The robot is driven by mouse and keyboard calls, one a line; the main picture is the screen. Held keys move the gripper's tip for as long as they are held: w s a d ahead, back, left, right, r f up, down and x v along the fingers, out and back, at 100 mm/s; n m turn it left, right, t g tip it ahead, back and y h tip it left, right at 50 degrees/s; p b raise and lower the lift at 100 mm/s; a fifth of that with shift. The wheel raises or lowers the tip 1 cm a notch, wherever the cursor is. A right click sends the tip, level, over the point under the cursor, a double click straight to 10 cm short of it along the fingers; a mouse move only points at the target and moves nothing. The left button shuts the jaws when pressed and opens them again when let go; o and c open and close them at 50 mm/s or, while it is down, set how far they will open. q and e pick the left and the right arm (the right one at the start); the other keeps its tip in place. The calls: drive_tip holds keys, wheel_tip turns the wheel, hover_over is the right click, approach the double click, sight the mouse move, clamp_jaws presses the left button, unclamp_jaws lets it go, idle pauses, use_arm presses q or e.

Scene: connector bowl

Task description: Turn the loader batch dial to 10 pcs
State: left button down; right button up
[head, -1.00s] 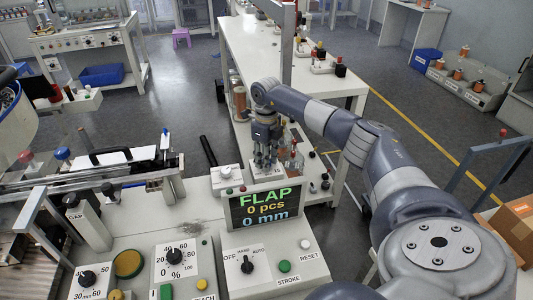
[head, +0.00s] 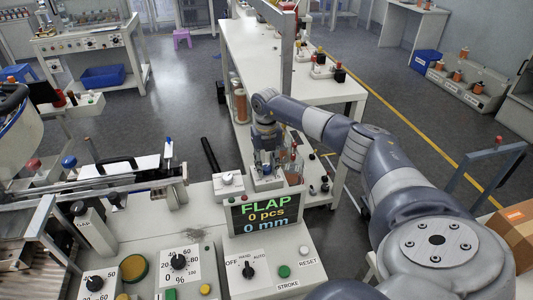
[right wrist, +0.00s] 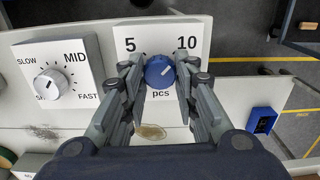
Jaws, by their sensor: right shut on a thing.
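The loader batch dial is a blue round knob (right wrist: 159,72) on a white plate marked 5 at left, 10 at right and pcs below. Its pale pointer mark slants up and right, toward the 10. My right gripper (right wrist: 160,76) is shut on the knob, one finger on each side. In the head view my right gripper (head: 266,170) points down at the small box behind the display, and its fingers largely hide the dial. The display (head: 265,214) reads FLAP, 0 pcs, 0 mm. My left gripper is not in view.
Left of the batch dial stands a SLOW–MID–FAST speed dial (right wrist: 50,82). The front panel holds an OFF/HAND/AUTO switch (head: 247,271), a green STROKE button (head: 284,271) and a percent dial (head: 178,262). A white bench (head: 305,84) extends behind my right arm.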

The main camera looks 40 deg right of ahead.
sight(266, 168)
drive_tip(key=shift+w, duration=0.1)
idle(0.4)
drive_tip(key=o, duration=1.1)
drive_tip(key=shift+c, duration=0.2)
wheel_tip(266, 168, up, 12)
drive_tip(key=shift+r, duration=0.1)
